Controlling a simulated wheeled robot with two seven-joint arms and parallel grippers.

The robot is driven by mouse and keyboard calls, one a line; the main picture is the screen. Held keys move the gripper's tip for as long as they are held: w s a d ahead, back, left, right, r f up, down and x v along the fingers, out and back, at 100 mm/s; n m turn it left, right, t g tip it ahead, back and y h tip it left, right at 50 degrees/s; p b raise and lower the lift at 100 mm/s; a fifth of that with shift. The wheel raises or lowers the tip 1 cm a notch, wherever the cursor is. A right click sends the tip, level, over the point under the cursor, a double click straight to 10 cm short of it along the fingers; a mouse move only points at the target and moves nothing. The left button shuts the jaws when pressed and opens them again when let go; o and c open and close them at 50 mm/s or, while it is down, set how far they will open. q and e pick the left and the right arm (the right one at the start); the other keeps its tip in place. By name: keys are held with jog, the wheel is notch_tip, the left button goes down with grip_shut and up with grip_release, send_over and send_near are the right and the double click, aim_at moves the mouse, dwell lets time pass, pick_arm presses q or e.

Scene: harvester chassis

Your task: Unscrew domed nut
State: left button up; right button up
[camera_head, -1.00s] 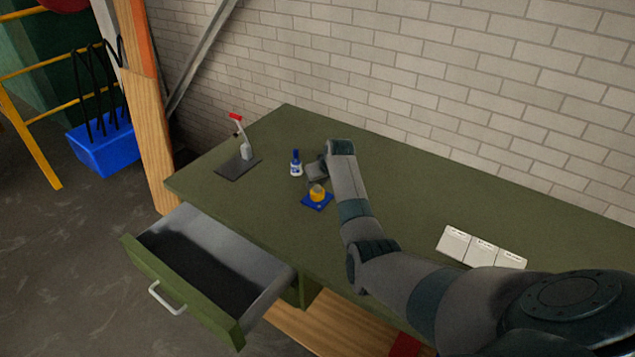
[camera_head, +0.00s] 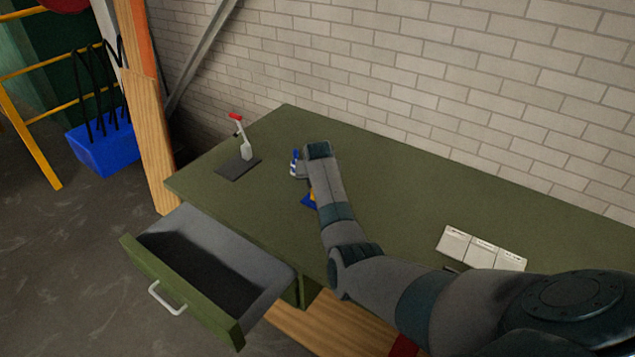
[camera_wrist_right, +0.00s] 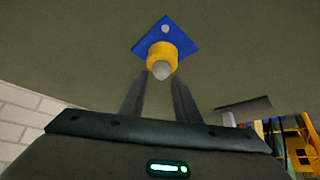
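The domed nut (camera_wrist_right: 161,70) shows in the right wrist view as a small grey rounded tip on a yellow cylinder (camera_wrist_right: 163,52). The cylinder stands on a blue square plate (camera_wrist_right: 181,35) with a pale round spot. My right gripper (camera_wrist_right: 159,83) is open, its two dark fingers apart and pointing at the nut. The nut appears between the fingertips in the picture; I cannot tell whether they reach it in depth. In the head view my right arm hides most of the blue plate (camera_head: 308,202) and the cylinder. My left gripper is not in view.
A dark plate with a red-handled clamp (camera_head: 240,140) is at the bench's left. White labelled boxes (camera_head: 482,248) lie at the right. A drawer (camera_head: 205,270) is open in front. The green bench (camera_head: 400,190) is otherwise clear.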

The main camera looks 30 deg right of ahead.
jog(key=shift+f+m+h, duration=0.1)
jog(key=shift+m+h, duration=0.3)
jog(key=shift+m, duration=0.4)
jog(key=shift+m+g, duration=0.3)
jog(key=shift+b, duration=0.4)
jog(key=shift+m+g+h+b, duration=0.3)
jog(key=shift+m+h+b, duration=0.1)
jog(key=shift+m+b, duration=0.25)
jog(key=m+b, duration=0.1)
jog(key=m+g+b, duration=0.1)
jog(key=b, duration=0.1)
jog(key=shift+w+f+m+h, duration=0.1)
jog(key=shift+f+m+h, duration=0.1)
jog(key=shift+m+h, duration=0.2)
jog(key=shift+r+m+g+b, duration=0.15)
jog(key=shift+m+g+b, duration=0.3)
jog(key=shift+b, duration=0.2)
jog(key=shift+r, duration=0.15)
